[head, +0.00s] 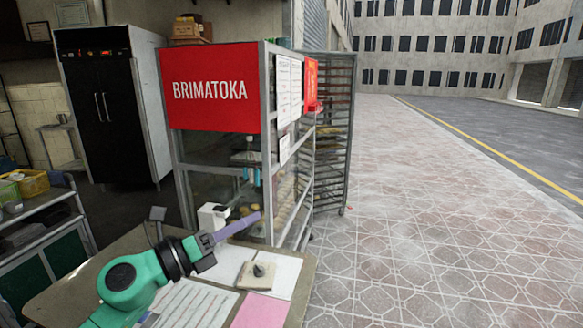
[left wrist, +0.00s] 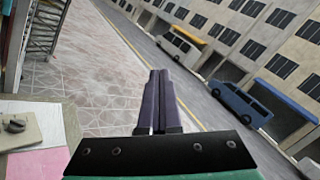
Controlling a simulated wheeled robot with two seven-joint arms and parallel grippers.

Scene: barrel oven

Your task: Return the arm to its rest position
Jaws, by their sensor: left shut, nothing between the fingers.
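My left arm is green and comes in from the lower left of the head view. Its left gripper (head: 236,227) has purple-grey fingers, which reach to the right above the table (head: 70,285). In the left wrist view the two fingers of the left gripper (left wrist: 156,100) lie side by side, shut, with nothing between them. They point out over the open pavement. My right gripper is in neither view.
On the table lie papers (head: 190,305), a pink sheet (head: 262,312) and a small board with a dark knob (head: 256,275). Tiled pavement (head: 400,230) on the right is clear.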

